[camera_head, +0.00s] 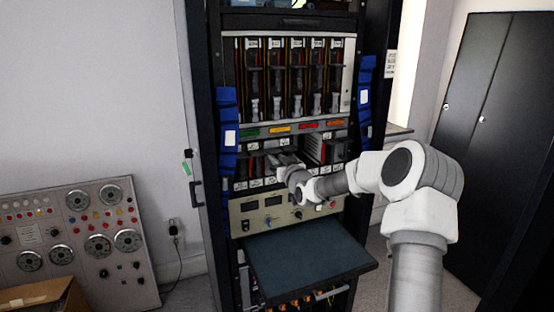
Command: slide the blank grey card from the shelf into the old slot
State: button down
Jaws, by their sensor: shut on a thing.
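My gripper (284,165) is at the front of the lower card row in the black rack. It is shut on a thin greyish piece, which I take to be the blank grey card; it is small and mostly hidden by the gripper and arm. The gripper is at a dark gap between the cards on the left and right of this row, and I cannot tell how far the card is inside. The old slot's label cannot be read. The pull-out shelf (310,262) below is dark blue-grey and bare.
Upright cards (327,150) stand right of the gripper. A beige instrument panel (262,215) with knobs lies just below it. Blue holders (228,135) flank the rack. A row of larger modules (295,80) is above. A gauge console (80,240) stands at left.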

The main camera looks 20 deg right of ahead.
jog(key=shift+w+b, duration=0.3)
jog(key=shift+w, duration=0.1)
dwell(0.3)
dwell(0.4)
jog(key=c, duration=0.7)
grip_release()
jog(key=shift+w, duration=0.15)
jog(key=shift+f+b, duration=0.65)
jog(key=shift+b, duration=0.15)
jog(key=shift+s+b, duration=0.8)
jog(key=shift+s, duration=1.75)
